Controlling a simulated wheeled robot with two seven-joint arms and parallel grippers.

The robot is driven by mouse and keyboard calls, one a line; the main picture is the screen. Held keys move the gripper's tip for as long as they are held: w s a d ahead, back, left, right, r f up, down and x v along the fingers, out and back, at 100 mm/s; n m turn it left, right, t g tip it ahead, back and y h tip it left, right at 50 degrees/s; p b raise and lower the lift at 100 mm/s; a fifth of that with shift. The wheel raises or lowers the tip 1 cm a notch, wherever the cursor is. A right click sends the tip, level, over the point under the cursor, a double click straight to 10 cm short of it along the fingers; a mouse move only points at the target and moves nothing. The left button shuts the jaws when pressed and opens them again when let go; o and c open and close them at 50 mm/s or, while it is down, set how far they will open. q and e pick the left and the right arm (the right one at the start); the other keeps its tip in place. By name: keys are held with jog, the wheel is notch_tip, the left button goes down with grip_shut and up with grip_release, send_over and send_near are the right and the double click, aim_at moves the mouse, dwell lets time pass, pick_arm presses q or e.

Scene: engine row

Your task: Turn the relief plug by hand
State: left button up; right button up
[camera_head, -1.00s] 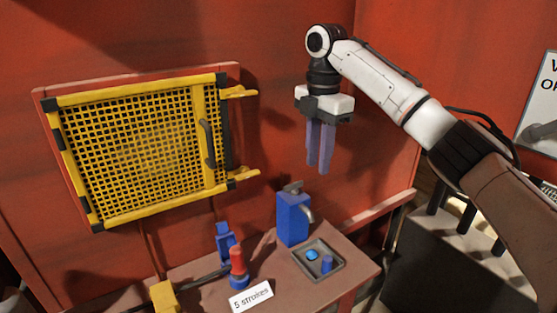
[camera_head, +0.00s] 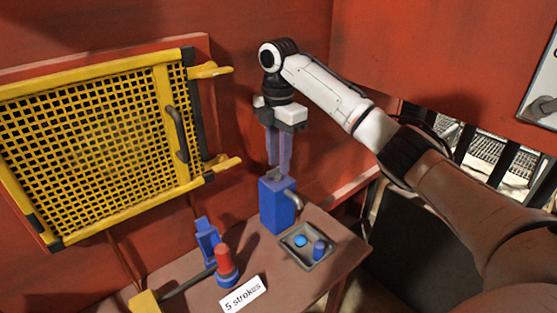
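A blue block-shaped housing (camera_head: 277,206) stands upright on the brown bench, with a bent grey spout on its right side. A small grey piece (camera_head: 277,176) sits on its top; I cannot tell for sure whether it is the relief plug. My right gripper (camera_head: 278,171) points straight down over the housing, its two bluish-grey fingers apart. The fingertips are at the height of the grey piece and partly hide it; I cannot tell whether they touch it. My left gripper is not in view.
A shallow grey tray (camera_head: 328,240) with a blue round piece (camera_head: 300,240) and a blue cylinder (camera_head: 319,249) lies right of the housing. A red-topped blue part (camera_head: 223,262), a blue bracket (camera_head: 207,240) and a "5 strokes" card (camera_head: 243,294) are at left. A yellow mesh guard (camera_head: 95,140) hangs behind.

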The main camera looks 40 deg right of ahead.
jog(key=shift+f, duration=0.45)
grip_shut()
